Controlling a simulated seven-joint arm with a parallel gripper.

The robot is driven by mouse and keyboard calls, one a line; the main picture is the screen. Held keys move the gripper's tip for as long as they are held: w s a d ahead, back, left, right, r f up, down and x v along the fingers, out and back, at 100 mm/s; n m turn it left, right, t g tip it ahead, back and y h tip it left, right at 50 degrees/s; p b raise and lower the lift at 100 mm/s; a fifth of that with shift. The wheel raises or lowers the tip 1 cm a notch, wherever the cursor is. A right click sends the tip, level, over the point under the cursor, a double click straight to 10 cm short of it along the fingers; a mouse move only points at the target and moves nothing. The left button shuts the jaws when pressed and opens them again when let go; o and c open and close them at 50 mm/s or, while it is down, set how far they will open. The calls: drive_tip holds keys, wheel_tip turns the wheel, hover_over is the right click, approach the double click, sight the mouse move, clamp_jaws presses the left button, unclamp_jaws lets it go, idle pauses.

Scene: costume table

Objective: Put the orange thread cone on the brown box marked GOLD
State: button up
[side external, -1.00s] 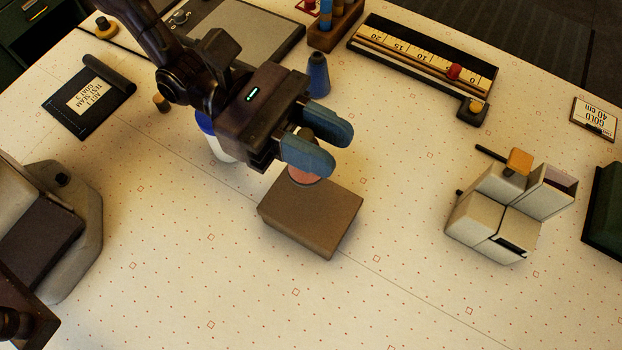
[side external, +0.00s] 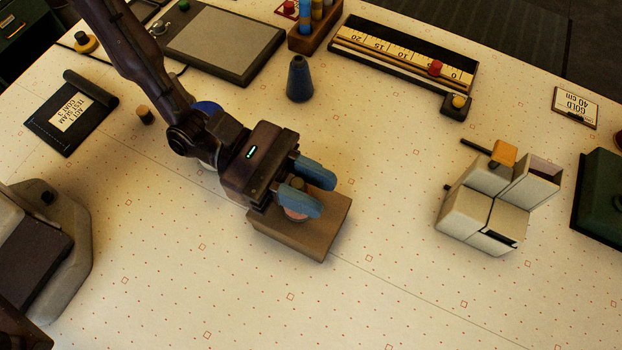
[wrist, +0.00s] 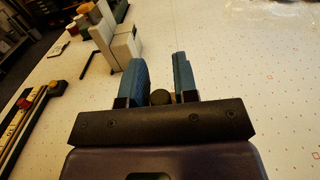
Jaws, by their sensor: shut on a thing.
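My gripper (side external: 317,193) has blue fingers and is shut on the orange thread cone (side external: 296,214). The cone's orange lower part shows below the near finger, with its dark top between the fingers. In the wrist view, a dark round tip (wrist: 160,97) shows between the fingers. The cone is low over the top of the brown box (side external: 318,238); I cannot tell whether it touches. The box lies flat on the table, its far part covered by my gripper. No lettering shows on the box.
A blue cone (side external: 300,80) stands behind my gripper. A card reading GOLD 40 cm (side external: 576,106) lies at the far right. The table in front of the box is clear.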

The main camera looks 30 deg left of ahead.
drive_tip(key=o, duration=0.9)
drive_tip(key=shift+a+r, duration=0.1)
drive_tip(key=shift+a, duration=0.1)
drive_tip(key=a, duration=0.7)
drive_tip(key=shift+a, duration=0.1)
drive_tip(key=s+a+r+m+t+y, duration=0.2)
drive_tip(key=a+r+m+y, duration=0.4)
drive_tip(key=a, duration=0.4)
drive_tip(key=s+a+r+m+t+y, duration=0.1)
drive_tip(key=s+a+r+m+y, duration=0.1)
drive_tip(key=a+r+m+y, duration=0.4)
drive_tip(key=s+a+r+m+t+y, duration=0.2)
drive_tip(key=a+r+m+y, duration=0.4)
drive_tip(key=a+r, duration=0.5)
drive_tip(key=shift+s+a+r+t, duration=0.15)
drive_tip(key=shift+s+a, duration=0.1)
drive_tip(key=shift+a, duration=0.55)
drive_tip(key=shift+s+a+f+t, duration=0.1)
drive_tip(key=shift+s+a+t, duration=0.1)
drive_tip(key=shift+a, duration=0.6)
